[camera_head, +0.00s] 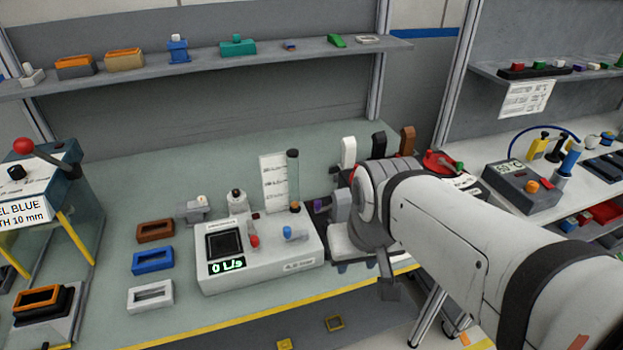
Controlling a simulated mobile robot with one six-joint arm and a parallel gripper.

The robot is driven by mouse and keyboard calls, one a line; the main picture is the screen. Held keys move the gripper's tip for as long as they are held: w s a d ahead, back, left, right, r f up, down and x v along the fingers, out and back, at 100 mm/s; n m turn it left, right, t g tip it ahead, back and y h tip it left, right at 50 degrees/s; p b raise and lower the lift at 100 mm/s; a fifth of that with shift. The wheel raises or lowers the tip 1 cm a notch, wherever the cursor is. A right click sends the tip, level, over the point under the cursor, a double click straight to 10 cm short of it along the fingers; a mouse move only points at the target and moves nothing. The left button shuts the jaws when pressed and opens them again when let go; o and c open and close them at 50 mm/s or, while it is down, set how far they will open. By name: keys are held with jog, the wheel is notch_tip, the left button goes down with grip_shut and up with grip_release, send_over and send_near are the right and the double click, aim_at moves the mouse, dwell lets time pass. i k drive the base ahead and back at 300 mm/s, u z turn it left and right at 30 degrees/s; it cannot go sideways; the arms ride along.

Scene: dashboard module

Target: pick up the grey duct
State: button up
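A pale grey-white rectangular frame (150,296) lies on the bench at the front left, below a blue frame (152,261) and a brown frame (155,231). It is the nearest match to a grey duct on the bench, but I cannot tell for sure that it is the duct. A small flat light grey piece (368,39) also lies on the back shelf. My gripper (362,262) is at the end of my arm, right of the white meter box and well apart from the frames. Its fingers are partly hidden by the arm, so its opening is unclear.
A white meter box (262,252) reading "0 L/s" stands between the frames and my gripper. Behind it stand a clear tube (293,178) and a white card (272,183). A lever machine (38,180) stands at left. The bench's back left is clear.

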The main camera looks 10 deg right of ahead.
aim_at(341, 200)
jog(key=u, duration=1.9)
jog(key=k, duration=1.3)
jog(key=z, duration=1.55)
jog(key=i, duration=1)
jog(key=z, duration=0.05)
